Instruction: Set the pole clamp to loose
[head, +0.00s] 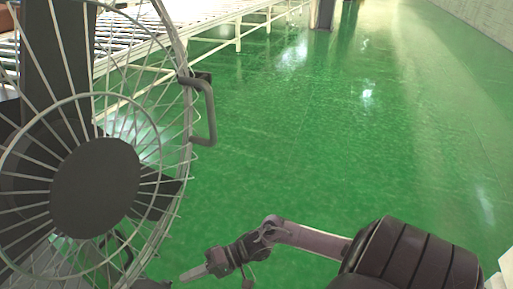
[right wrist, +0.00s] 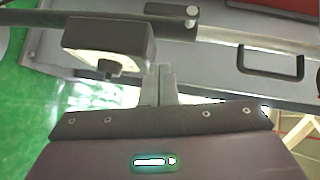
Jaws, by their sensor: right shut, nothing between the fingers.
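A fan with a round wire cage (head: 185,140) and a dark hub (head: 95,188) fills the left of the head view. My right gripper (head: 192,272) is shut and empty, low beside the cage. In the right wrist view its fingertips (right wrist: 161,72) are together, just right of a dark box with a pale face and a dark knob (right wrist: 105,66). Beyond them a dark bar ends at a light round-ended piece (right wrist: 191,15). I cannot tell which part is the pole clamp or how it is set; the cage hides the pole in the head view. My left gripper is not in view.
A bent handle (head: 209,112) sticks out from the cage's right side. A roller conveyor (head: 135,40) runs along the back left. A grey case with a black handle (right wrist: 270,62) shows in the right wrist view. The green floor (head: 330,130) is open to the right.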

